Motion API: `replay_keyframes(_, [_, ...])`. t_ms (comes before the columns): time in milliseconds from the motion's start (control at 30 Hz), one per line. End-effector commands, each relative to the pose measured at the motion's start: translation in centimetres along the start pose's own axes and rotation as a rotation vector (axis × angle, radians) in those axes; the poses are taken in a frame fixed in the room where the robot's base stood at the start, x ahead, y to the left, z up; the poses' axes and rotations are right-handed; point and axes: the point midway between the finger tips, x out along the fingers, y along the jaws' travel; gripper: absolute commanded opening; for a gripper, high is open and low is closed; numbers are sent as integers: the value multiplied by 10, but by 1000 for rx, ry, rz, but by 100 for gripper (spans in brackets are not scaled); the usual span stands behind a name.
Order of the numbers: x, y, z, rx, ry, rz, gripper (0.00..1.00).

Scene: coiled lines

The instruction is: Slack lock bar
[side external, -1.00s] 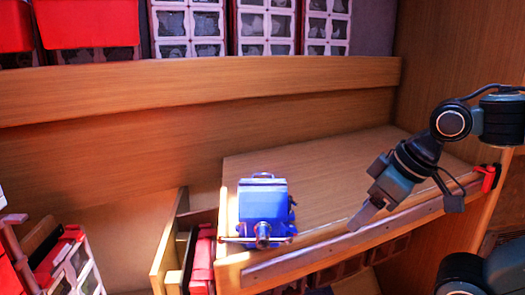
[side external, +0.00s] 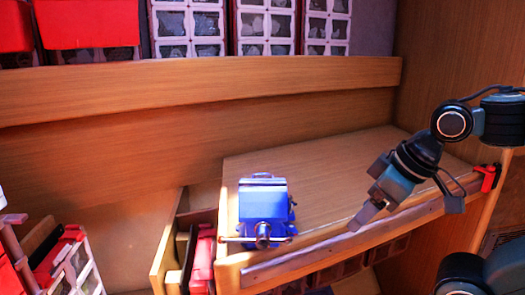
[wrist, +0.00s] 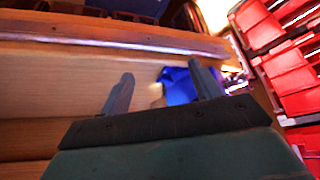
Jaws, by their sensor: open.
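A blue vise (side external: 263,203) stands on the near left corner of the wooden bench top. Its thin metal bar (side external: 234,239) crosses the front of the vise, roughly level, through a round screw end (side external: 263,232). My gripper (side external: 365,216) hangs over the bench's front edge, well to the right of the vise and apart from it. In the wrist view, my gripper (wrist: 160,72) is open and empty, its two fingers spread. Part of the blue vise (wrist: 178,88) shows blurred between and beyond the fingers, partly hidden by the right finger. I cannot make out the bar there.
The bench top (side external: 320,175) is clear behind and right of the vise. A red clamp-like item (side external: 488,177) sits at its right end. An open drawer with red contents (side external: 203,258) is at left. Red bins (side external: 90,25) line the back; more red bins (wrist: 290,85) show in the wrist view.

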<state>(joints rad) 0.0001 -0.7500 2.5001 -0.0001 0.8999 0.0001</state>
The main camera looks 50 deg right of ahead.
Motion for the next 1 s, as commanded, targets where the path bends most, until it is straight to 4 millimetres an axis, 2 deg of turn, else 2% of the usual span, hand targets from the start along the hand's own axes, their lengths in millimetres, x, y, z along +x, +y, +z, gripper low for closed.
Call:
replay_keyframes(33, [0, 0, 0, 0, 0, 0, 63])
replay_keyframes(133, [0, 0, -1, -1, 0, -1, 44])
replay_keyframes(367, [-3, -3, -16, -36, -15, -19, 44])
replay_keyframes(633, [-10, -3, -68, -170, -55, -88, 44])
replay_keyframes(800, [-10, 10, -104, -280, -78, -142, 44])
replay_keyframes(1000, [-9, 32, -133, -392, -93, -192, 44])
